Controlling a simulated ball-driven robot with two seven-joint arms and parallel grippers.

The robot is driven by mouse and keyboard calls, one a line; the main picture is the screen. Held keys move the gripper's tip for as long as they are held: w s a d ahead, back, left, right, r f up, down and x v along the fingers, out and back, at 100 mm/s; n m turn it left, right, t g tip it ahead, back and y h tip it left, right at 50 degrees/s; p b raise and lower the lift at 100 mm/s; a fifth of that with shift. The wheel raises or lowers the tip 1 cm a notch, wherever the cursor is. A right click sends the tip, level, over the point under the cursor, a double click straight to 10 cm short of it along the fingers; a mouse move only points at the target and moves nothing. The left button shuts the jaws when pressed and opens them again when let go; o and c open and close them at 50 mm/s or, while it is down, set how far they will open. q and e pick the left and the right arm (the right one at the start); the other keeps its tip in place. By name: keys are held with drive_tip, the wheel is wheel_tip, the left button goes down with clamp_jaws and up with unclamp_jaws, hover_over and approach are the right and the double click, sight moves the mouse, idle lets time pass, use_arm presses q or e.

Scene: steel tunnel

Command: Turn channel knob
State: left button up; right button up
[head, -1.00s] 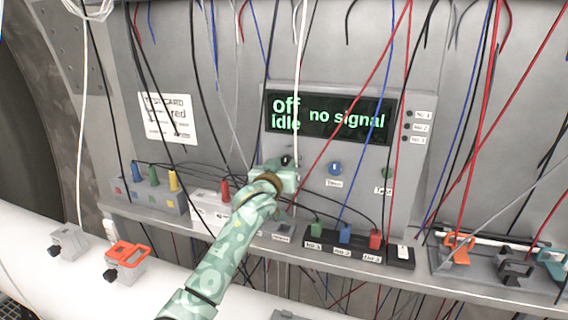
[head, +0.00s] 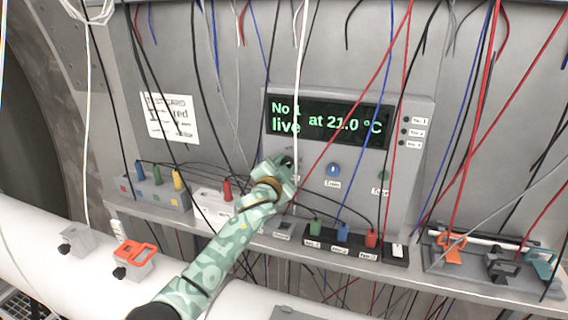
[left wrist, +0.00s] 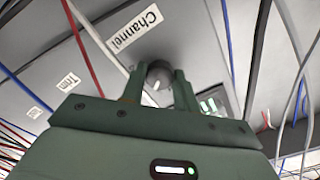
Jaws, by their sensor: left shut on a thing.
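The channel knob (left wrist: 158,75) is a round grey knob with a pale pointer mark, below the "Channel" label (left wrist: 137,29) in the left wrist view. My left gripper (left wrist: 160,90) is shut on it, one finger on each side. In the head view my left gripper (head: 284,165) reaches up to the panel (head: 417,110) and mostly hides the knob. The panel's display (head: 328,118) reads "No 1 live at 21.0 °C" in green. My right gripper is not in view.
A blue knob (head: 333,170) and a green knob (head: 383,175) sit right of my gripper on the panel. Loose cables hang in front. A shelf below carries coloured plugs, including a red plug (head: 371,238), and an orange clamp (head: 451,247).

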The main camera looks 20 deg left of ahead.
use_arm(q)
drive_tip(key=shift+m+p, duration=1.3)
drive_tip(key=shift+m, duration=5)
drive_tip(key=o, duration=1)
drive_tip(key=shift+c, duration=0.2)
drive_tip(key=s, duration=1.6)
drive_tip(key=shift+s+a, duration=0.15)
drive_tip(key=shift+a, duration=0.15)
drive_tip(key=shift+f, duration=0.1)
